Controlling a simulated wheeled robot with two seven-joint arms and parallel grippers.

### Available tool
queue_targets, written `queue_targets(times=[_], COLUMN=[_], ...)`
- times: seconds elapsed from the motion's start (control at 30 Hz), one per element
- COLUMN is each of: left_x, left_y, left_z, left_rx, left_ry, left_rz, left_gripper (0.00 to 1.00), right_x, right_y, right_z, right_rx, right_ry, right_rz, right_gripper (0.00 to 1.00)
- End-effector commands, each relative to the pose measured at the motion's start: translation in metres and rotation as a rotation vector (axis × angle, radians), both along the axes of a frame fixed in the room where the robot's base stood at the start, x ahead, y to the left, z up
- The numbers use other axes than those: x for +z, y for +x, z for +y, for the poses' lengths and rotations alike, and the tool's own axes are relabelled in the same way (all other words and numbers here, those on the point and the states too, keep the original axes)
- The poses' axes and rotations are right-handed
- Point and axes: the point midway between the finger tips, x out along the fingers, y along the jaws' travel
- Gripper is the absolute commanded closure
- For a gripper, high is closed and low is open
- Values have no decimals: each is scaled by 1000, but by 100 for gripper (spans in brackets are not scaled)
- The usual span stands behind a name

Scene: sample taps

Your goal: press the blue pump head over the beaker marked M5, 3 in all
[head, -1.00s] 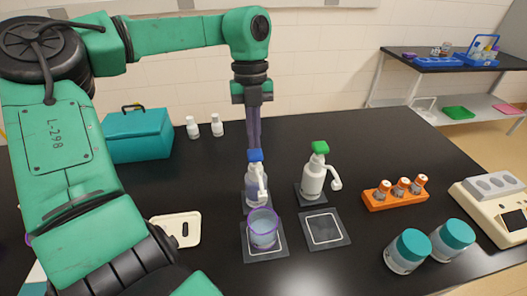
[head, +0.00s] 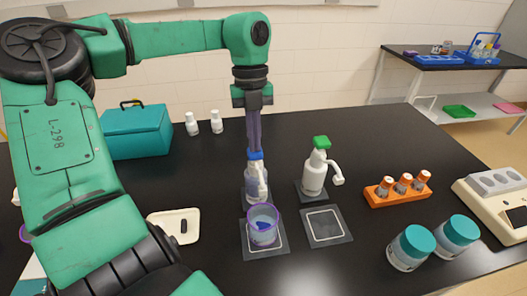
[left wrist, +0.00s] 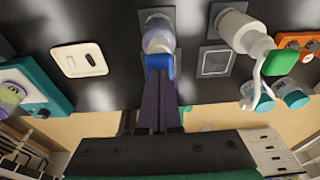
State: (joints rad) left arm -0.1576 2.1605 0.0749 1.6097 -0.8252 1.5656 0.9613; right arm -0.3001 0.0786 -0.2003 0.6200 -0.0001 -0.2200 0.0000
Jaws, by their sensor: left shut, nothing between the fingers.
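The blue pump head (head: 256,156) tops a clear bottle (head: 256,184) with a downturned spout. My left gripper (head: 255,149) is shut and points straight down, its fingertips on top of the blue head. In the left wrist view the fingers (left wrist: 162,84) also end at the blue head (left wrist: 160,62). A purple-rimmed beaker (head: 263,232) stands under the spout on a dark mat with a white square, with some blue showing inside. I cannot read its mark. My right gripper is not in view.
A white bottle with a green pump head (head: 321,142) stands just right, with an empty marked mat (head: 326,226) in front. An orange rack (head: 397,190), teal-lidded jars (head: 411,248) and a white tray (head: 160,224) lie around. A teal box (head: 138,133) stands back left.

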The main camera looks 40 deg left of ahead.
Motion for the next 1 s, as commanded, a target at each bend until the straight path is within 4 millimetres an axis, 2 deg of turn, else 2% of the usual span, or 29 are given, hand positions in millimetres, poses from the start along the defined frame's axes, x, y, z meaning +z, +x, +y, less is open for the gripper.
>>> queue_targets(times=[0.03,0.27,0.63,1.0], left_x=[-5,-3,24,24], left_y=[-1,-1,-1,-1], left_z=[0,0,0,0], left_rx=[-1,-1,-1,0], left_ry=[-1,-1,1,0], left_rz=[4,6,4,2], left_gripper=[100,100,100,100], right_x=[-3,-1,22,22], right_y=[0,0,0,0], right_z=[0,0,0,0], right_rx=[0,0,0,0], right_ry=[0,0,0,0], right_rz=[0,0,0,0], right_gripper=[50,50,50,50])
